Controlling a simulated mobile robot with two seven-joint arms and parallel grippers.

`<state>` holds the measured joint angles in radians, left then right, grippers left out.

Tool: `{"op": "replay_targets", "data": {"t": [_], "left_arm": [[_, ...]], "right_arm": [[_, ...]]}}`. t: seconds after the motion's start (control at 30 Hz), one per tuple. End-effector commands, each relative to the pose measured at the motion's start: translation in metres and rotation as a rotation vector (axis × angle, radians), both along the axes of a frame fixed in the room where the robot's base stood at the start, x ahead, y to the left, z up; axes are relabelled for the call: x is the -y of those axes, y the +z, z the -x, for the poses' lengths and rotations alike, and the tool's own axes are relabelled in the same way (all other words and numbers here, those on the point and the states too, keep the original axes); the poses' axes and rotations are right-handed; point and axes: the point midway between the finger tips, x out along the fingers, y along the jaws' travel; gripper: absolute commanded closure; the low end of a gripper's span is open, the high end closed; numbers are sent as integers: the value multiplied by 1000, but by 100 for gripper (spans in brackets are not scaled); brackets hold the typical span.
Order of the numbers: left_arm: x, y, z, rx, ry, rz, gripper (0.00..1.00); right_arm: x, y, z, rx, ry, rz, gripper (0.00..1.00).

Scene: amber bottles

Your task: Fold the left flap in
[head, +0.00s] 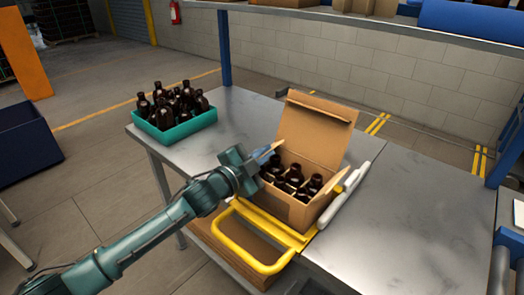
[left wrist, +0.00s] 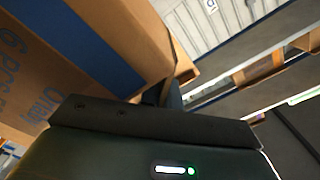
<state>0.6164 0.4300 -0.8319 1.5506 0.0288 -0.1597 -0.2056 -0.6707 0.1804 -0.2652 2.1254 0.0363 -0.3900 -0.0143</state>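An open cardboard box (head: 288,207) holds several dark amber bottles (head: 291,179) on the metal table. Its large back flap (head: 318,129) stands up, and its right flap (head: 330,186) slants outward. The left flap (head: 271,147) shows as a thin tan edge beside my left gripper (head: 266,155). My left gripper is at the box's upper left side, close to that flap; whether they touch is unclear. In the left wrist view a cardboard surface with a blue band (left wrist: 85,38) fills the upper left, and dark fingers (left wrist: 165,92) are partly hidden. My right gripper is not in view.
A teal crate (head: 178,132) of amber bottles stands on the table to the left. A yellow frame (head: 262,240) is in front of the box, and a white bar (head: 347,198) runs along its right side. The table (head: 415,215) right of it is clear.

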Motion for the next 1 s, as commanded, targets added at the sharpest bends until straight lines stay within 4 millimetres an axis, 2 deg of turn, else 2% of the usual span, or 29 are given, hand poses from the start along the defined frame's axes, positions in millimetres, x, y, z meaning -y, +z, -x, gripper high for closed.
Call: {"op": "replay_targets", "data": {"t": [0.1, 0.37, 0.4, 0.63, 1.0], "left_arm": [[2, -3, 1, 44, 0, -63, 100], [2, -4, 1, 50, 0, -70, 100], [2, -4, 1, 50, 0, -70, 94], [2, -4, 2, 49, 0, -70, 75], [3, -6, 2, 44, -2, -70, 74]], "right_arm": [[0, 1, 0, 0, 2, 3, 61], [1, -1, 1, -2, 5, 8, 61], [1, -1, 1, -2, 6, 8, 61], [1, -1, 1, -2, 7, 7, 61], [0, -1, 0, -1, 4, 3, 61]]}}
